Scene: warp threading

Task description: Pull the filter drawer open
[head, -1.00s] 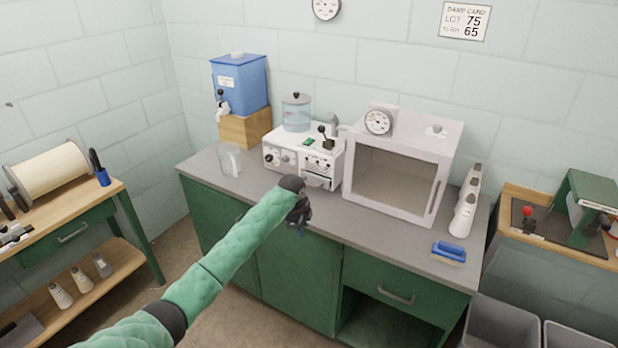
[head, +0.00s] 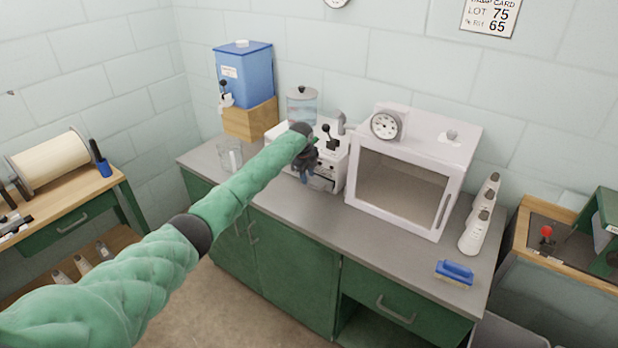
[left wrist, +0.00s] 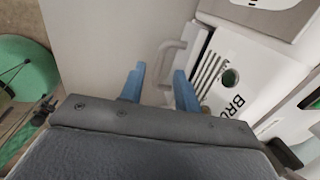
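The white machine (head: 333,159) stands on the grey counter. Its filter drawer (head: 321,183) shows low on its front, partly hidden behind my left gripper. My left gripper (head: 306,177) is in front of the machine, just left of the drawer. In the left wrist view, the blue fingers (left wrist: 159,71) are apart with nothing held. A pale curved handle (left wrist: 171,59) stands out from the slotted white front, at the fingertips and closer to the right finger. I cannot tell whether they touch. My right gripper is not in view.
A white glass-fronted cabinet (head: 402,189) stands right of the machine. A glass beaker (head: 230,156) and a blue tank (head: 244,76) on a wooden block are to the left. The counter (head: 310,215) in front is clear. A blue brush (head: 455,272) lies at the right.

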